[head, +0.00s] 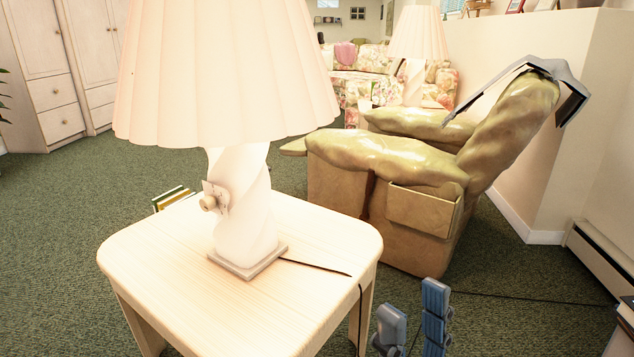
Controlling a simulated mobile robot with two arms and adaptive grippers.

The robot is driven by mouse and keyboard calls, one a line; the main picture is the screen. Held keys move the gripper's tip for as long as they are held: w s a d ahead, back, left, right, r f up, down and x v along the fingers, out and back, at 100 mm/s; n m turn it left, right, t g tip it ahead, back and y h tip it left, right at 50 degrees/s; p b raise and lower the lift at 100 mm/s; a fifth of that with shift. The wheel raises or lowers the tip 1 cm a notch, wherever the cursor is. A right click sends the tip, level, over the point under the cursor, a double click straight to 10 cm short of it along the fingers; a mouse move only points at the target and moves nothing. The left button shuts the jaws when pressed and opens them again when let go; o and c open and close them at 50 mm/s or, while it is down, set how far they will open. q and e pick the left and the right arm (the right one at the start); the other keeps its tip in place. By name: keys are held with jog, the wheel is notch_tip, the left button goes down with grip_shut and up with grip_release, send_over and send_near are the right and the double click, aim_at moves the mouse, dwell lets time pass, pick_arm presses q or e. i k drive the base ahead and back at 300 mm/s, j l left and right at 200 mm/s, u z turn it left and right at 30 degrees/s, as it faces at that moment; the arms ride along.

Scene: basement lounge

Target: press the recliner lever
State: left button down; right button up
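The tan leather recliner (335,188) stands beyond the side table, seen from its side, with its back to the right. A narrow dark brown strip (368,193) shows on its near side, left of a side pocket (422,210); I cannot tell for sure whether it is the lever. My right gripper (414,304) is at the bottom edge, in front of the recliner and apart from it. Its two blue-grey fingers are spread with nothing between them. My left gripper is out of view.
A wooden side table (190,300) with a large lit lamp (240,205) fills the near left. A dark cord (530,298) runs across the carpet at right. A half wall (540,120) stands behind the recliner. Green carpet is open at left.

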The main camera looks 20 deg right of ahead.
aim_at(363, 216)
jog(key=i+l+u, duration=0.2)
jog(key=l+u, duration=0.25)
jog(key=l, duration=0.25)
jog(key=l+u, duration=0.45)
jog(key=l, duration=0.3)
jog(key=l+u, duration=0.45)
jog(key=l, duration=2.05)
jog(key=i+l+z, duration=0.1)
jog(key=l+z, duration=0.3)
jog(key=i+l+z, duration=0.15)
jog(key=z, duration=0.3)
jog(key=l, duration=0.1)
